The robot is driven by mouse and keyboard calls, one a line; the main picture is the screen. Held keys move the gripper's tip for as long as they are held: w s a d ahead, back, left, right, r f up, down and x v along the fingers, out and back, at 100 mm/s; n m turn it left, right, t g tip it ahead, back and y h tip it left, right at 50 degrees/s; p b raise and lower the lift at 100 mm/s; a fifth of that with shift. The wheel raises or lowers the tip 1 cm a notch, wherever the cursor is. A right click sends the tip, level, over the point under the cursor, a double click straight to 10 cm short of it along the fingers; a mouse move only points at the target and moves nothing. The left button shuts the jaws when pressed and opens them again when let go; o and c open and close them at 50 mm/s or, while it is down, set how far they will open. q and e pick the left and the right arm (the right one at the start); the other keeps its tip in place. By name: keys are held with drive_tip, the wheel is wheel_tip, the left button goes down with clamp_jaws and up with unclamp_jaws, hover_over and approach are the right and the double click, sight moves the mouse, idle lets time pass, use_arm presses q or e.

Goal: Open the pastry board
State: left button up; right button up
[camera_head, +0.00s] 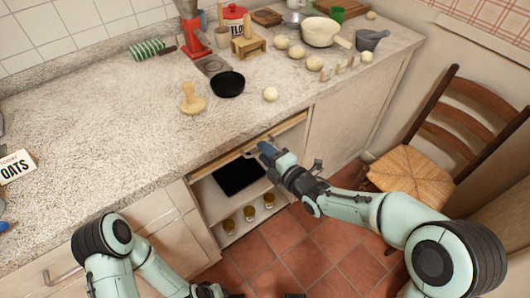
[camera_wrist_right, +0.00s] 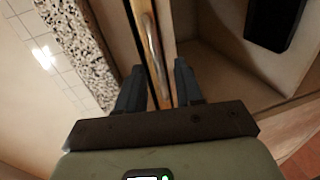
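The pastry board (camera_head: 226,158) shows as a long, thin wooden front just under the counter's edge, above an open cupboard space. In the right wrist view its wooden edge with a slim metal handle (camera_wrist_right: 151,45) runs up between my fingers. My right gripper (camera_head: 258,150) is at this front, near its middle. In the right wrist view the right gripper (camera_wrist_right: 159,72) has its fingers apart, one on each side of the handle strip. I see no clear contact. My left arm is low at the left; its gripper is only partly visible at the bottom edge, its fingers unclear.
Below the board is a cupboard with a black tray-like item (camera_head: 240,176) and several jars (camera_head: 249,213). A chair (camera_head: 412,172) stands at the right. Tiled floor (camera_head: 285,238) is clear in front.

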drive_tip(key=shift+w+a+f, duration=0.1)
drive_tip(key=shift+w+a, duration=0.15)
drive_tip(key=shift+w, duration=0.05)
clamp_jaws()
idle(1.3)
